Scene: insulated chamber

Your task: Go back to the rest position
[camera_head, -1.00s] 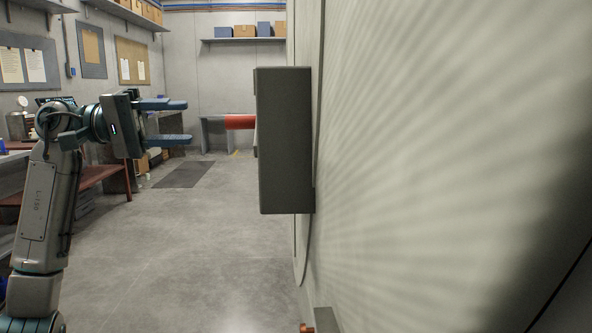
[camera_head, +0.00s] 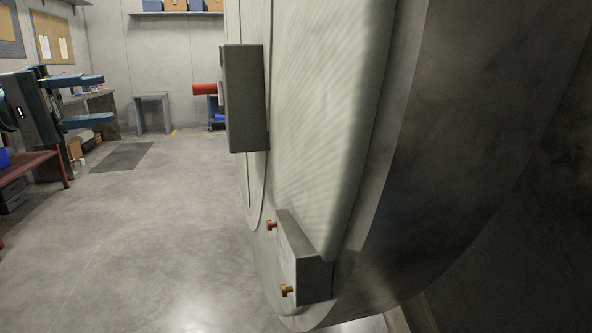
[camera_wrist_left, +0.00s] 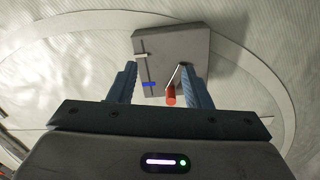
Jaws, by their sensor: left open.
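My left gripper (camera_head: 108,98) is at the left edge of the head view, its two blue fingers apart and empty. In the left wrist view the open fingers (camera_wrist_left: 158,68) point toward a grey box (camera_wrist_left: 172,50) on a pale round wall. The box has a slot with a blue mark and a thin lever with a red handle (camera_wrist_left: 171,95). The handle shows between the fingers there, but the head view shows a clear gap between gripper and red handle (camera_head: 205,88). The box (camera_head: 246,100) stands out from the wall in the head view. My right gripper is not in view.
The large round structure (camera_head: 330,120) fills the right side. A lower grey box (camera_head: 306,262) with orange and brass knobs juts from it. A reddish bench (camera_head: 30,160) stands at left, a small table (camera_head: 152,112) at the back. The grey floor (camera_head: 150,240) between is clear.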

